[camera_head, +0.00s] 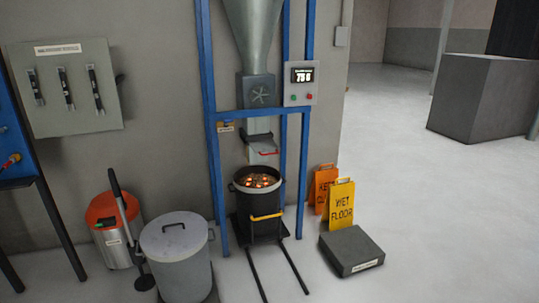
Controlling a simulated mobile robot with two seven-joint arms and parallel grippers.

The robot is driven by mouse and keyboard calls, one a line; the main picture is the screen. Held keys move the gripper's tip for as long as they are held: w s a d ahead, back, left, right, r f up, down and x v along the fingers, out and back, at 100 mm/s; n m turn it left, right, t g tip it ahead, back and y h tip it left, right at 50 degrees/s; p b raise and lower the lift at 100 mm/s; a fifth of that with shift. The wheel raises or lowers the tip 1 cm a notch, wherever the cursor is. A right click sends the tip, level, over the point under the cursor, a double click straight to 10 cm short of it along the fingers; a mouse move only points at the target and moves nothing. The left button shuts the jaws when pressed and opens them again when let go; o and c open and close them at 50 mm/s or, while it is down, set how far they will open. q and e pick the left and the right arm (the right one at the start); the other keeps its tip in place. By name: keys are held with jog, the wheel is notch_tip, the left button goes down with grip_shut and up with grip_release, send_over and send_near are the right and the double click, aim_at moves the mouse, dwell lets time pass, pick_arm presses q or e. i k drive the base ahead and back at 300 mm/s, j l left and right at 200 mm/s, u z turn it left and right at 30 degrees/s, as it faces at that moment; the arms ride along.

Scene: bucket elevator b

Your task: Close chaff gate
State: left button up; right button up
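No part is clearly marked as the chaff gate in the head view. A grey hopper chute (253,30) comes down between blue posts to a grey box with a star-shaped knob (261,94). Below it, a short spout has a grey plate with a red edge (263,151), which may be a gate; whether it is open or shut is too small to tell. A dark bucket (243,199) with glowing orange pieces inside stands under the spout. Neither of my grippers is in view.
A control box (302,83) reads about 75 or 76. A grey lidded bin (181,262), an orange-topped bin (113,243) and a shovel stand left.

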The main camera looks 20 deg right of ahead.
aim_at(265, 145)
jog(key=i+l, duration=0.2)
jog(key=i, duration=0.25)
jog(key=i+l, duration=0.2)
jog(key=i, duration=0.25)
jog(key=i+l, duration=0.25)
jog(key=i, duration=0.25)
jog(key=i+l, duration=0.2)
jog(key=i, duration=0.25)
jog(key=i+l+u, duration=0.1)
jog(key=i, duration=0.35)
jog(key=i+l, duration=0.35)
jog(key=i, duration=0.1)
